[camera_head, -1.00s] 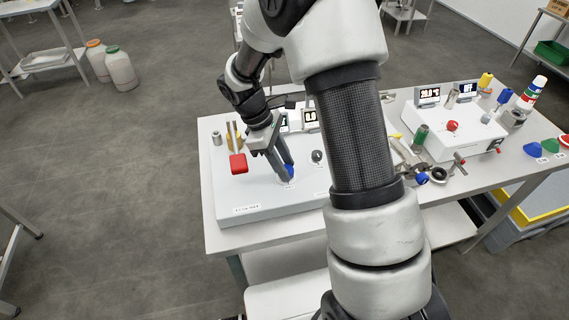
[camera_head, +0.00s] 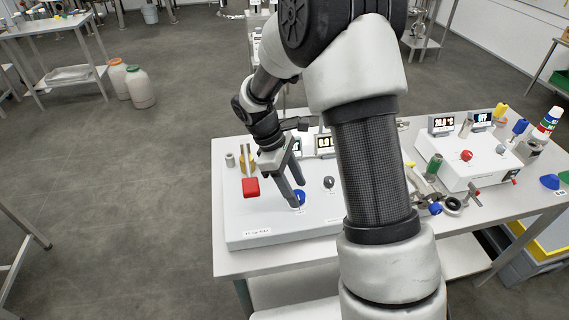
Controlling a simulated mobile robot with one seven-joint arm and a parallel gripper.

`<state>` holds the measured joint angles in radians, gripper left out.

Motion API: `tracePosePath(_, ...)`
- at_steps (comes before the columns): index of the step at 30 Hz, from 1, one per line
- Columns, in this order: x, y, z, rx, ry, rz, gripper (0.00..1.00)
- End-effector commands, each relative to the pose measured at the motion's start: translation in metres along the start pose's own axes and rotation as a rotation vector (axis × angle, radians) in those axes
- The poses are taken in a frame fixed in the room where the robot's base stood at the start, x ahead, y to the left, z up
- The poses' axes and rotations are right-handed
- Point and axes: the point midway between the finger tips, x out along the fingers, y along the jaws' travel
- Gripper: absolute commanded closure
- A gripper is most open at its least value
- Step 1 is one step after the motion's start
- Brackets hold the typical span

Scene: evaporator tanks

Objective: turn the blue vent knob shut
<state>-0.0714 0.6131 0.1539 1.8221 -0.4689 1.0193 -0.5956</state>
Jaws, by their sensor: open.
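The blue vent knob (camera_head: 300,196) sits on the top of a light grey panel box (camera_head: 262,222) on the table. My gripper (camera_head: 297,193) points down at the knob from above, with its fingers open. One finger partly covers the knob. I cannot tell whether the fingers are around it or touching it. The knob's exact turn angle is too small to read.
A white heater box (camera_head: 462,160) stands further right among loose fittings. My arm hides the table's middle.

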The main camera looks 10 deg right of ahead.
Motion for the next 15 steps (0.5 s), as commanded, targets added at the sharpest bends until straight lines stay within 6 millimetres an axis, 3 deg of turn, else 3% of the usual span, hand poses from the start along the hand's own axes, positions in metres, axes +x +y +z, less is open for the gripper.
tracePosePath(15, -0.119, 0.000, -0.001, 0.000, 0.004, 0.003, 0.49)
